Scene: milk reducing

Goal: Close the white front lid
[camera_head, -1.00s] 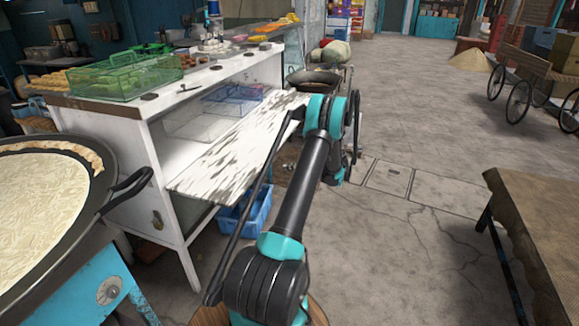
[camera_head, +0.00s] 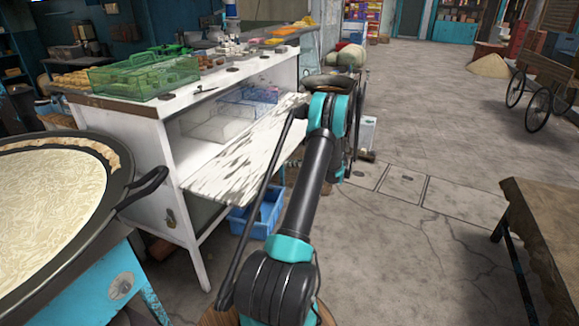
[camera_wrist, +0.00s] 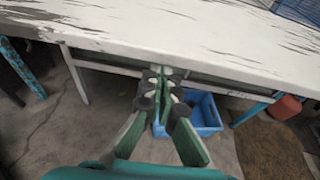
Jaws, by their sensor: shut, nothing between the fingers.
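The white front lid (camera_head: 240,158) of the counter hangs open, sticking out from the cabinet front as a worn, streaked panel. Behind it the lit interior of the white cabinet (camera_head: 125,137) shows. In the wrist view the lid (camera_wrist: 200,38) fills the upper part of the picture as a scratched white surface. My gripper (camera_wrist: 163,72) is shut and empty, with its fingertips at the lid's near edge. I cannot tell whether they touch it. In the head view my arm hides the gripper and the lid's right end.
A blue crate (camera_head: 258,213) stands on the floor under the lid and also shows in the wrist view (camera_wrist: 203,118). A large pan (camera_head: 50,205) is at left. A wooden table (camera_head: 545,225) is at right. The floor between is open.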

